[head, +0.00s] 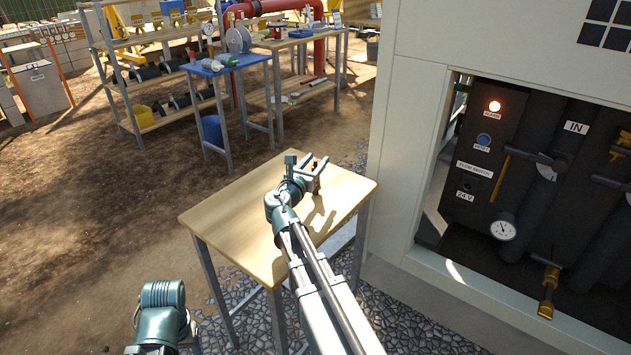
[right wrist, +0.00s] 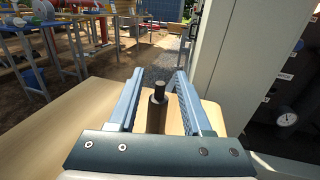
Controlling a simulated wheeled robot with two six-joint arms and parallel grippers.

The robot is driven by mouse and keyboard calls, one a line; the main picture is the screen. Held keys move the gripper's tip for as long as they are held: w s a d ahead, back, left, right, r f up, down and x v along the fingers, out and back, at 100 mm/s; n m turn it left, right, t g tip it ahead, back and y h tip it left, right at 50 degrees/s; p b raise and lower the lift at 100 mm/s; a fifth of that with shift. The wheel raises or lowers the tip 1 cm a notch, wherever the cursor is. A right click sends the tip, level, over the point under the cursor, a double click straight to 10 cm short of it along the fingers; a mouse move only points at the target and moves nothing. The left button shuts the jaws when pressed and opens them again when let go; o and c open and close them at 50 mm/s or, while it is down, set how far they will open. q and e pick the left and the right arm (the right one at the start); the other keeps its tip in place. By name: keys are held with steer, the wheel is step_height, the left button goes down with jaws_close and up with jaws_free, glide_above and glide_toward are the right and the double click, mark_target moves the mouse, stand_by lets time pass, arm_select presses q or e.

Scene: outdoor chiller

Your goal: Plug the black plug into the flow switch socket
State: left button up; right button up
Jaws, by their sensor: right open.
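The black plug (right wrist: 158,112) shows in the right wrist view as a dark cylinder with a narrower tip, between the fingers of my right gripper (right wrist: 160,75). Gaps show on both sides of it, so the fingers are apart from it. In the head view my right gripper (head: 308,169) is open over the far part of the small wooden table (head: 225,214); the plug is hard to make out there. The FLOW SWITCH label (head: 474,170) is on the dark chiller panel at right, with a small dark socket (head: 468,186) below it, above a 24 V label. My left gripper is out of view.
The pale chiller cabinet (head: 401,150) stands right of the table, its opening showing a lit red lamp (head: 495,106), a blue button (head: 484,140), a gauge (head: 503,228) and dark pipes. A blue-topped table (head: 228,63) and shelves stand behind. Bare ground lies left.

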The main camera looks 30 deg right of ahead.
steer(key=shift+c, duration=0.2)
jaws_close()
stand_by(1.1)
